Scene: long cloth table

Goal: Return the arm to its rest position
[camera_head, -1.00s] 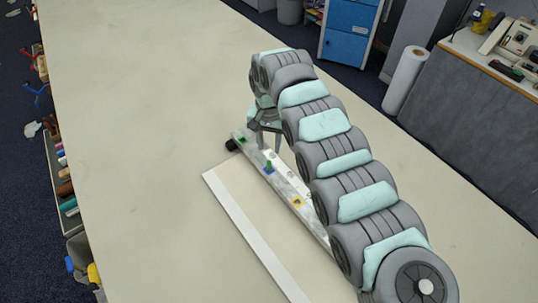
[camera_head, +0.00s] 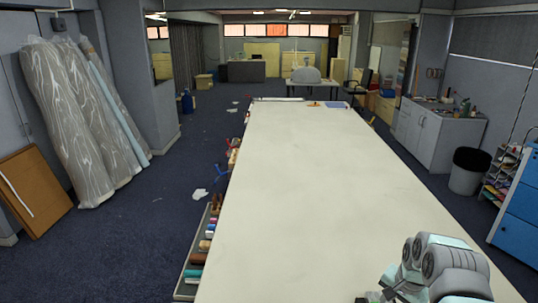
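Part of my arm shows at the bottom right corner of the head view, low over the near end of the long cloth table (camera_head: 300,190). My gripper (camera_head: 368,299) hangs at the very bottom edge and is mostly cut off by the frame. Whether its fingers are open or shut does not show. A small green bit shows beside it at the bottom edge, too cropped to identify.
The tabletop is bare along most of its length. A tray of thread spools (camera_head: 200,245) runs along the left edge. Small items (camera_head: 327,104) lie at the far end. A blue cabinet (camera_head: 517,205) and black bin (camera_head: 468,170) stand right. Wrapped rolls (camera_head: 80,120) lean left.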

